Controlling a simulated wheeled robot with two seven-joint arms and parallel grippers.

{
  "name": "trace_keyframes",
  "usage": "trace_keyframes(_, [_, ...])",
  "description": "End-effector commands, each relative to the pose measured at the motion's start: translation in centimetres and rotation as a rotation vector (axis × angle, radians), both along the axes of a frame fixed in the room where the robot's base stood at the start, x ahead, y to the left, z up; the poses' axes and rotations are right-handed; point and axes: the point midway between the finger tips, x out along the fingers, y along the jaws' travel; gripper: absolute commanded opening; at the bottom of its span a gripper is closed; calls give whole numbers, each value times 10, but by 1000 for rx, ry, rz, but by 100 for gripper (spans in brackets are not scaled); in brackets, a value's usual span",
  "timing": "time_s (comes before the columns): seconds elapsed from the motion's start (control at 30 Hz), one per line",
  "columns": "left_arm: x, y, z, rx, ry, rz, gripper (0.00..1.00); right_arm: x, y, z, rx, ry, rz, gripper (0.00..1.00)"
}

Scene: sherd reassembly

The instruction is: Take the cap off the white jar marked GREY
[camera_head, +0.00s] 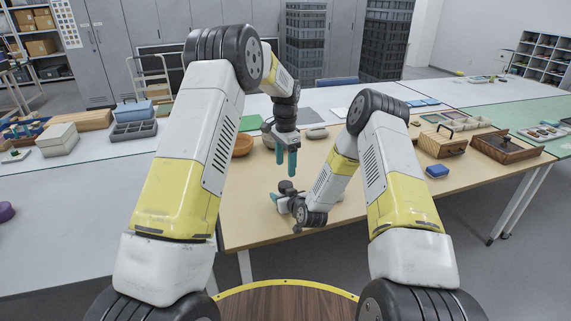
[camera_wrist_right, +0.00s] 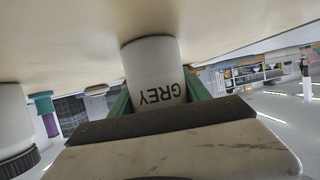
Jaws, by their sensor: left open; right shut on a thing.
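The white jar marked GREY (camera_wrist_right: 152,62) stands between the green fingers of my right gripper (camera_wrist_right: 160,98), in the right wrist view. That view is upside down, so the lettering is inverted, and my gripper's body hides the jar's top. The right gripper is shut on the jar. In the head view, a dark round top (camera_head: 286,187) shows by the right gripper, with the jar's body largely hidden. My left gripper (camera_head: 286,168) is open and empty, its teal fingers pointing down above that dark top.
Another white jar (camera_wrist_right: 14,118) with a dark cap stands nearby in the wrist view. An orange-brown bowl (camera_head: 243,145) lies left of my left gripper. Wooden boxes (camera_head: 443,142) and a blue block (camera_head: 437,171) are at the right. The tan tabletop (camera_head: 255,200) has clear room in front.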

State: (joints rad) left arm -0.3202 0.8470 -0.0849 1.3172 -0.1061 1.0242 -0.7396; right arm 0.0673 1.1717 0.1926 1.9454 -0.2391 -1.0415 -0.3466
Motion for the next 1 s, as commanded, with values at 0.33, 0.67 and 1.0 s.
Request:
trace_keyframes(0.33, [0, 0, 0, 0, 0, -764, 65, 0, 0, 0, 0, -1, 0, 0])
trace_keyframes(0.67, [0, 0, 0, -1, 0, -1450, 65, 0, 0, 0, 0, -1, 0, 0])
trace_keyframes(1.0, [0, 0, -3, -1, 0, -1762, 65, 0, 0, 0, 0, -1, 0, 0])
